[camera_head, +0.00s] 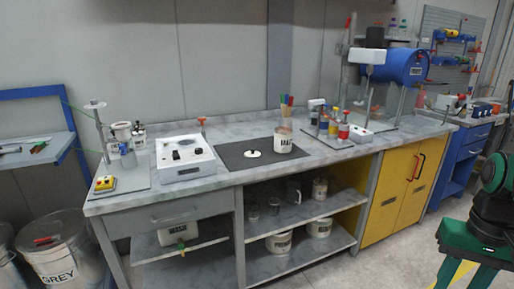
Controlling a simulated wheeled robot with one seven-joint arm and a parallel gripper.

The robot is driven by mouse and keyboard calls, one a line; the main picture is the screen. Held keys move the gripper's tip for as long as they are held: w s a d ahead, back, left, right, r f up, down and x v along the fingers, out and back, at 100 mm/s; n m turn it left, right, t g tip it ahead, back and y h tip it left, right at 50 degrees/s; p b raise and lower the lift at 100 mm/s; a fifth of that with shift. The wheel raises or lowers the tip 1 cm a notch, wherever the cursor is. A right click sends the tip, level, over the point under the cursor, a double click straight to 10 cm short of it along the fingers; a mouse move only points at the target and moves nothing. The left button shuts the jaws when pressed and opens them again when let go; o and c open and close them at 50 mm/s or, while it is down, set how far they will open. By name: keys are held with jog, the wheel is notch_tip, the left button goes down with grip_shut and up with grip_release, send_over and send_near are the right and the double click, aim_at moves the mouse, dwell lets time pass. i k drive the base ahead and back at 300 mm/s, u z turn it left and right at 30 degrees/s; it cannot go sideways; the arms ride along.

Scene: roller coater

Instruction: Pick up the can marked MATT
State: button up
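A whitish can (283,141) stands upright on the dark mat (236,160) on the grey worktop; its dark lettering looks like MATT, though it is small. A round white disc (253,154) with a dark centre, perhaps a lid, lies on the mat to the left of the can. Coloured sticks or brush handles (287,101) rise just behind the can. My gripper is not in view.
A white control box (186,158) stands left of the mat. Small coloured pots (333,124) and a blue drum (407,66) on a stand are to the right. Pails (279,242) sit on shelves below. Yellow cabinet doors (395,190) face open floor.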

aim_at(283, 136)
jog(key=u, duration=0.1)
jog(key=i, duration=1)
jog(key=z, duration=0.05)
